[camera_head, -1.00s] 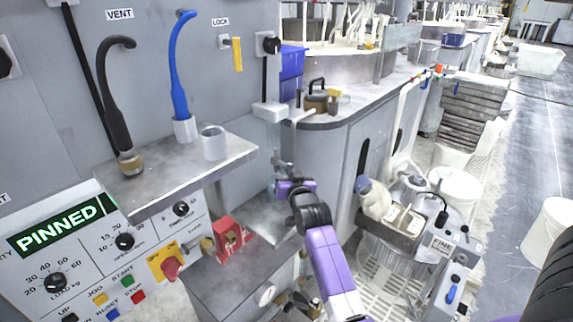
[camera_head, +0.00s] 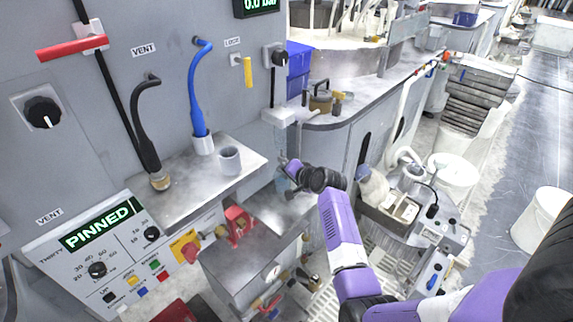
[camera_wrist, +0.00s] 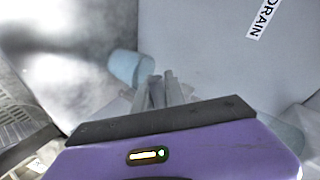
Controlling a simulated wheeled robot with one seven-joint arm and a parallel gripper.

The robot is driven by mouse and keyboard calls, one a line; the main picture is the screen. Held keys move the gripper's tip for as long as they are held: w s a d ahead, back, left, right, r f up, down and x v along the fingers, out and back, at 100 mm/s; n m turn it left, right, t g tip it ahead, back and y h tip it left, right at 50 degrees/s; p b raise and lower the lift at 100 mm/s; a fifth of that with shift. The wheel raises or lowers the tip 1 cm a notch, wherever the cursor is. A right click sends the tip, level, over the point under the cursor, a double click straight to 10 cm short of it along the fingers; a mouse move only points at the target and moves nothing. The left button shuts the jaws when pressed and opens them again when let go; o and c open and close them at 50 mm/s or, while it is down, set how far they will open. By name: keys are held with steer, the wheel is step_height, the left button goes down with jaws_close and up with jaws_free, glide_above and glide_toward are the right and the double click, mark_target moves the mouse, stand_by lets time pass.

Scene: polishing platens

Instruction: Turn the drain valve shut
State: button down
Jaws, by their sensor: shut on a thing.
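My gripper (camera_wrist: 160,92) shows in the wrist view with its grey fingers close together on a thin grey part, which they mostly hide. I take it for the drain valve's handle, since a DRAIN label (camera_wrist: 264,18) is on the pale panel just above right. The valve body cannot be made out. A pale blue cup-like thing (camera_wrist: 130,66) is just beyond the fingers to the left.
A metal shelf (camera_head: 185,190) with a grey cup (camera_head: 230,159) juts out left of the gripper. A red block (camera_head: 238,222) sits below it. A red handle (camera_head: 72,47) and a yellow LOCK handle (camera_head: 247,73) are on the wall. The floor at right is mostly open.

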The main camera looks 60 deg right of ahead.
steer(key=m+y+p, duration=0.1)
steer(key=r+m+y+p, duration=0.1)
steer(key=y+p, duration=0.1)
steer(key=shift+w+a, duration=0.1)
steer(key=shift+a, duration=0.3)
steer(key=shift+m+t, duration=0.3)
steer(key=c, duration=1.4)
jaws_free()
steer(key=shift+v, duration=3.9)
